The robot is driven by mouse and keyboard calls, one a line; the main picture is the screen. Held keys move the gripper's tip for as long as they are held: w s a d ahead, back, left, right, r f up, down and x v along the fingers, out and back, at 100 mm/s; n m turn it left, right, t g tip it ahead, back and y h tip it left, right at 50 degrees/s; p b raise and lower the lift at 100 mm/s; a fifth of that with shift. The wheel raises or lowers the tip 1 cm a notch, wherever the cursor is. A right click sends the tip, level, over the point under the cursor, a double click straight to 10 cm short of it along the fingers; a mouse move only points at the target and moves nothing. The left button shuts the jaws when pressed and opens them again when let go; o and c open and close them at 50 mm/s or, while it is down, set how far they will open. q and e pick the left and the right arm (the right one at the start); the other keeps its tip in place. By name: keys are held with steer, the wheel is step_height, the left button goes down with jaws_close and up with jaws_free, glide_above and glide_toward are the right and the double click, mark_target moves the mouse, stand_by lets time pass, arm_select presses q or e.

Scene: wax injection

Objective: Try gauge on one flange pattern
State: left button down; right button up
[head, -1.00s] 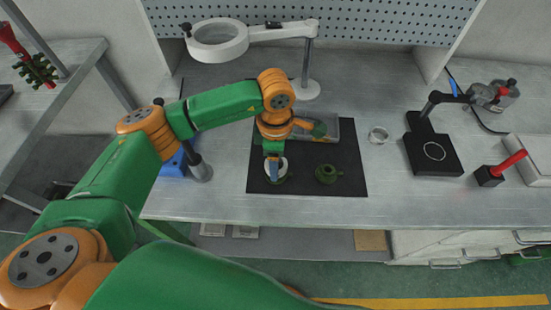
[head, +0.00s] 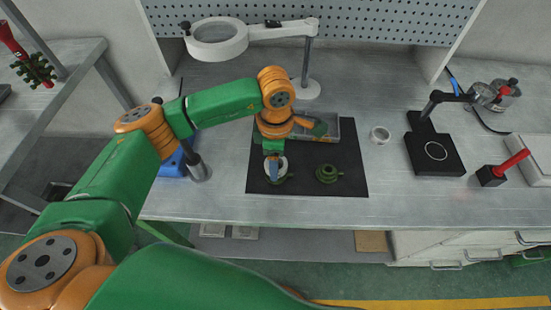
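A green flange pattern (head: 327,173), round with a small stub at its right side, lies on the black mat (head: 350,187). My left gripper (head: 274,176) points down over the left part of the mat. A pale grey ring-like piece (head: 284,167), possibly the gauge, is right at its fingertips, with a bit of dark green showing at its lower right. The fingers overlap this piece, so I cannot tell whether they grip it or whether it rests on a pattern. More green shows in the grey tray (head: 331,121), partly behind my wrist. My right gripper is not in view.
Further right are a black stand (head: 435,155) and a red-handled tool (head: 512,162). A magnifier lamp (head: 217,40) stands behind my arm. The bench front right of the mat is clear.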

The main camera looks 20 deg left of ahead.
arm_select(q)
steer(key=shift+f+b, duration=1.1)
stand_by(1.1)
stand_by(1.8)
steer(key=shift+r+p, duration=1.8)
steer(key=shift+r, duration=1.35)
